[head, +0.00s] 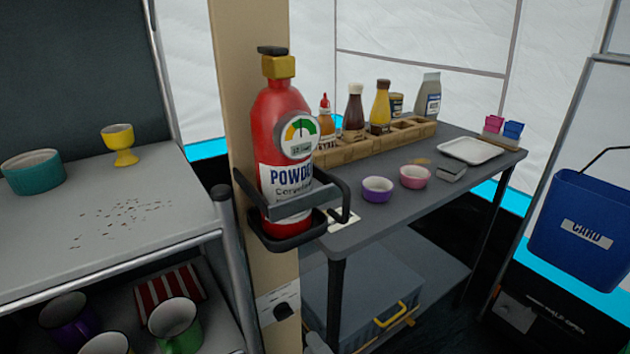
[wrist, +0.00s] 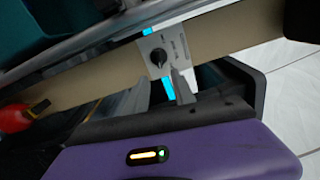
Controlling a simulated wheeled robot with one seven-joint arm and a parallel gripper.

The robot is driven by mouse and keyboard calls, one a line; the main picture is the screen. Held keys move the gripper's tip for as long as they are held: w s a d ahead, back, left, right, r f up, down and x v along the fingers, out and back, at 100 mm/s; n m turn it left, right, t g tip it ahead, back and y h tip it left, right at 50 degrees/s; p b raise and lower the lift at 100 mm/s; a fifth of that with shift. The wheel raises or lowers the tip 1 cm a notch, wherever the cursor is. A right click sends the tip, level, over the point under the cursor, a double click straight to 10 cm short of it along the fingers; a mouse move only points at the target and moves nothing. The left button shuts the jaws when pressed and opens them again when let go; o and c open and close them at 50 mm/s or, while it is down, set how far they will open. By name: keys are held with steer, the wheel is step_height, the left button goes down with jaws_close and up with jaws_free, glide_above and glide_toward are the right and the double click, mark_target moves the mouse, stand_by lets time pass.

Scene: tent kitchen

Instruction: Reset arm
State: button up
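My gripper (wrist: 156,90) shows in the wrist view, with two grey fingers apart and nothing seen between them. The purple housing behind the fingers bears a small lit yellow strip. Past the fingertips are a beige post (wrist: 225,35) and a pale panel with a dark knob (wrist: 158,56). I cannot tell how far off they are. In the head view I cannot make out my gripper.
A red fire extinguisher (head: 283,160) hangs in a black bracket on the post (head: 232,50). Left is a shelf (head: 165,205) with a teal bowl (head: 33,172), yellow cup (head: 119,145) and mugs below. Right is a dark table (head: 400,210) with bottles, bowls and a tray (head: 470,150).

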steer(key=s+d+r+n+t+h, duration=0.2)
steer(key=s+d+n+h, duration=0.45)
steer(key=s+d, duration=0.55)
steer(key=s+d+r+n+g+h, duration=0.1)
steer(key=s+d+n+h, duration=0.2)
steer(key=s, duration=0.8)
steer(key=s+d+r+n+g, duration=0.1)
steer(key=s+d+r+n, duration=0.3)
steer(key=s, duration=0.7)
step_height(320, 180, up, 23)
steer(key=p, duration=2.5)
steer(key=shift+w+d+m, duration=0.15)
steer(key=shift+d+m, duration=0.2)
steer(key=shift+d, duration=0.05)
steer(key=shift+r, duration=0.1)
